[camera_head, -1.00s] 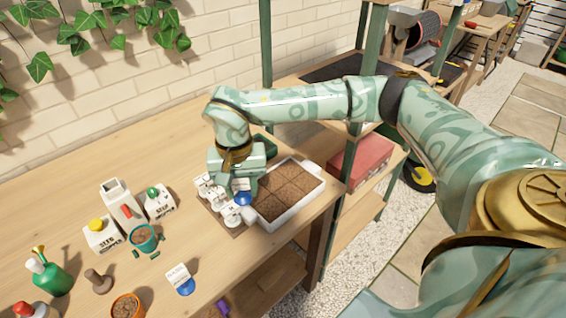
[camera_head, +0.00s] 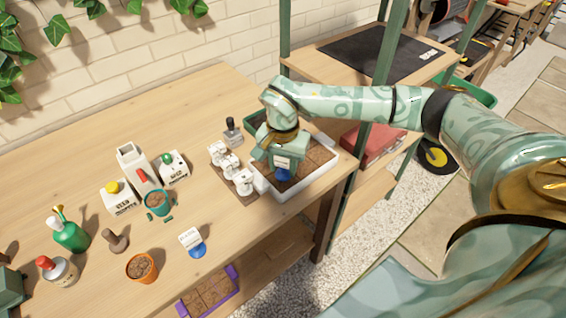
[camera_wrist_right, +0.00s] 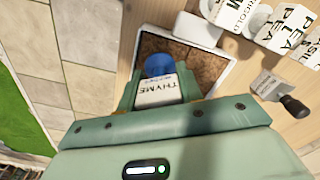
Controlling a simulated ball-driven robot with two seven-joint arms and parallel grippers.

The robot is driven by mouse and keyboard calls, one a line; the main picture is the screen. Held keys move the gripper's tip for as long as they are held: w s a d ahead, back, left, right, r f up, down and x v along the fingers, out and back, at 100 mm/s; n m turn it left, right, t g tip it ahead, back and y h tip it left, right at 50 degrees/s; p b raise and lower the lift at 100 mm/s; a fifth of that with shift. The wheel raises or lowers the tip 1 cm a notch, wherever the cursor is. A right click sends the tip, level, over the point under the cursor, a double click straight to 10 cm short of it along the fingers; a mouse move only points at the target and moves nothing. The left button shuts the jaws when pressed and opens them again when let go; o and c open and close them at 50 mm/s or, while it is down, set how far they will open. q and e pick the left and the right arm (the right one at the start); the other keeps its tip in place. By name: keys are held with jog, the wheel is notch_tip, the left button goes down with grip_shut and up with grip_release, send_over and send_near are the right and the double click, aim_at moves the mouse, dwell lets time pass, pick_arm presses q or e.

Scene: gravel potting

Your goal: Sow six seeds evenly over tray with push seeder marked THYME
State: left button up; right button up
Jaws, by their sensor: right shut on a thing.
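My right gripper (camera_head: 283,168) is shut on the push seeder marked THYME (camera_wrist_right: 158,92), which has a white label and a blue round end. The seeder (camera_head: 283,176) is held over the white tray (camera_head: 291,192), with its blue end toward the soil. The tray holds brown soil in square cells; its rim also shows in the right wrist view (camera_wrist_right: 227,76). My gripper hides part of the soil, and I cannot tell whether the seeder touches it. No seeds can be made out. My left gripper's fingers do not show.
White labelled seeders (camera_head: 243,181) stand on a brown holder left of the tray. A dark-handled tool (camera_head: 232,131) stands behind them. Another blue-ended seeder (camera_head: 190,239), an orange pot (camera_head: 141,268) and white seed boxes (camera_head: 119,196) stand farther left. A green shelf post (camera_head: 352,190) is close right.

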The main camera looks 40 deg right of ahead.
jog(key=shift+f, duration=0.6)
dwell(0.5)
dwell(1.0)
notch_tip(320, 180, up, 3)
jog(key=p, duration=0.3)
jog(key=shift+r, duration=0.1)
